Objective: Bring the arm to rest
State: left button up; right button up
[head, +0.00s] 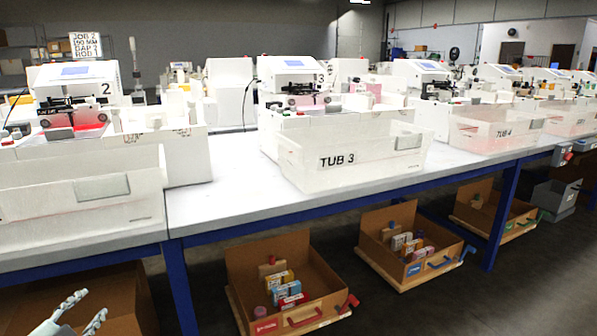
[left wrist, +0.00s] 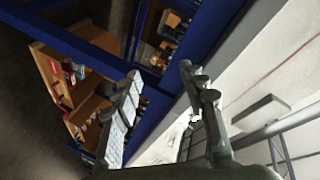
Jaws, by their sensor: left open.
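My left gripper (head: 85,311) shows at the lower left of the head view, below the bench top and in front of the bench's front edge. Its two fingers are apart and nothing is between them. In the left wrist view the gripper (left wrist: 160,105) is also open and empty, with the blue bench frame (left wrist: 190,80) behind it. The fingers overlap a cardboard box (head: 110,290) under the bench in the head view; I cannot tell how far apart they are. My right gripper is not in view.
A long white bench (head: 230,200) carries several plotters and white tubs, among them TUB 3 (head: 350,160) and TUB 4 (head: 497,131). Blue legs (head: 180,290) hold it up. Open boxes (head: 290,250) with small cartons stand on the floor below. The floor (head: 480,300) in front at right is clear.

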pick_arm(q)
jog(key=s+d+f+n+g+y, duration=0.1)
jog(key=s+f+n+g, duration=0.15)
jog(key=f, duration=0.35)
jog(key=s+d+f+n+g, duration=0.1)
jog(key=s+d+f+g, duration=0.1)
jog(key=s+f, duration=0.3)
jog(key=s+d+f+n+g+h, duration=0.2)
jog(key=s+d+f+g, duration=0.5)
jog(key=s+d+f, duration=1)
jog(key=shift+s+d+f+n+g+h, duration=0.15)
jog(key=shift+d+f+n+g+h, duration=0.35)
jog(key=shift+d, duration=0.6)
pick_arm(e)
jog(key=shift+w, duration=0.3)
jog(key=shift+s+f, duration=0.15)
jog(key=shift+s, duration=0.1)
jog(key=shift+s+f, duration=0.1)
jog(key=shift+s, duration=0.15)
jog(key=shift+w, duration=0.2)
